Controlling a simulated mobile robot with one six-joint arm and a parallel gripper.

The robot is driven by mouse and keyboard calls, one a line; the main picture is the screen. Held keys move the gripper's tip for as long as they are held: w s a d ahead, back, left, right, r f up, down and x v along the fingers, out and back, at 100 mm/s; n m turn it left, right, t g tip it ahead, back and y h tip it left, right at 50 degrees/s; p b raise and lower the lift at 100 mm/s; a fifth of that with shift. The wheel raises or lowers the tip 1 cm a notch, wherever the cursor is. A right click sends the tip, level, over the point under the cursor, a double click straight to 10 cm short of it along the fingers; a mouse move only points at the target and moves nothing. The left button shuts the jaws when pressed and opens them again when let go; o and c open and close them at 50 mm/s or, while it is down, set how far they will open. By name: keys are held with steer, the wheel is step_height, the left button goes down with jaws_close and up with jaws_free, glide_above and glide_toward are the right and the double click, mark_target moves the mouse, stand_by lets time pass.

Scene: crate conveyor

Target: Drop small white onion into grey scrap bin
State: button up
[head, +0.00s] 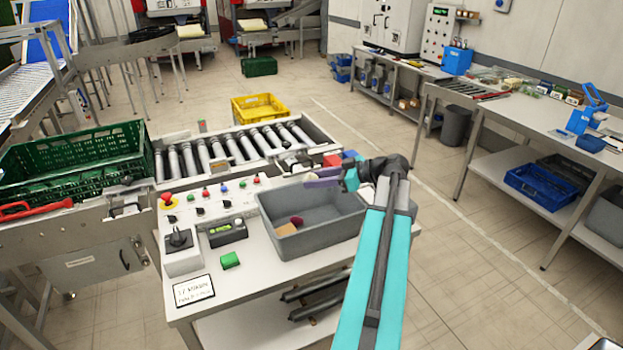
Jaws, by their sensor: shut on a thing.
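The grey scrap bin (330,234) stands on the white workbench, open at the top. My gripper (325,179) reaches in from the right over the bin's far right part. It is shut on a small pale thing, which I take to be the small white onion. The purple and dark parts of the gripper hide most of it, and its outline is too small to make out. In the bin lie a tan piece (286,230) and a small reddish piece (297,221).
A control panel with a joystick (179,238) and buttons is left of the bin. Behind are a roller conveyor (228,150), a yellow crate (259,108) and a green crate (75,165).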

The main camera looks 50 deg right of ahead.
steer(key=shift+w+a+f, duration=0.1)
steer(key=shift+w, duration=0.05)
steer(key=shift+f, duration=0.1)
steer(key=shift+a+f, duration=0.1)
steer(key=shift+f, duration=0.8)
steer(key=shift+c, duration=0.2)
steer(key=shift+f+b, duration=0.4)
steer(key=shift+f, duration=1.55)
